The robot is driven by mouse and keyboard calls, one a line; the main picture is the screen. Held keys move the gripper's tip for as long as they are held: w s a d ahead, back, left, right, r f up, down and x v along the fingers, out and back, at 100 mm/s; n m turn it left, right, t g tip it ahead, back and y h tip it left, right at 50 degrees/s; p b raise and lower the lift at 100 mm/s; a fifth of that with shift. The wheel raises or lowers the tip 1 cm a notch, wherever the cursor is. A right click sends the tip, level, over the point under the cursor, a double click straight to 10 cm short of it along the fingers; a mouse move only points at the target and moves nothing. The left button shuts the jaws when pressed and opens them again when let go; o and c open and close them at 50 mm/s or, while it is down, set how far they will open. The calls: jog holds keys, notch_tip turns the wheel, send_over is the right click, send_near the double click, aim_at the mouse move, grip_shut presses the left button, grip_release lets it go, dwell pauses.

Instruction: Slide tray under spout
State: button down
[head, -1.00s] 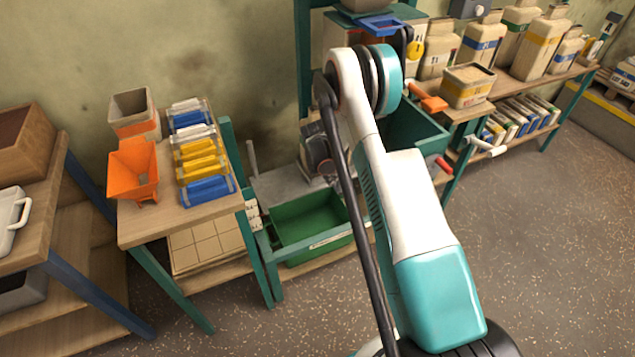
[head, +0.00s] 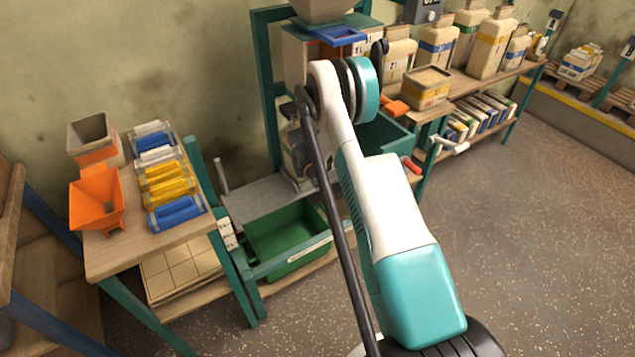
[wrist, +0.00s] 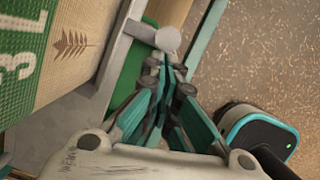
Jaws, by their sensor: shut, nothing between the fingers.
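A green tray (head: 290,240) sits low inside the teal frame, with a pale label on its front. A second green bin (head: 385,135) shows higher up, partly hidden by my arm. I cannot clearly make out the spout. In the wrist view my gripper (wrist: 165,72) is shut and empty. Its fingertips are just below a round grey knob (wrist: 167,40) on a grey bar; I cannot tell if they touch. A strip of green (wrist: 126,75) lies behind the bar. In the head view my gripper is hidden behind my arm.
A teal-framed machine (head: 268,95) stands against the wall. To its left, a wooden table (head: 125,255) holds an orange funnel (head: 97,200) and several blue and yellow packs. A shelf with sacks runs to the right. The speckled floor (head: 530,220) is clear at right.

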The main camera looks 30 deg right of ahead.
jog(key=a, duration=2.6)
jog(key=p+v, duration=0.4)
jog(key=v, duration=0.5)
jog(key=s+d+h+p, duration=0.1)
jog(key=d, duration=1.9)
jog(key=w+d+f+b, duration=0.1)
jog(key=d+f+b, duration=0.4)
jog(key=d+f, duration=0.3)
jog(key=shift+f, duration=1.1)
jog(key=shift+w, duration=0.15)
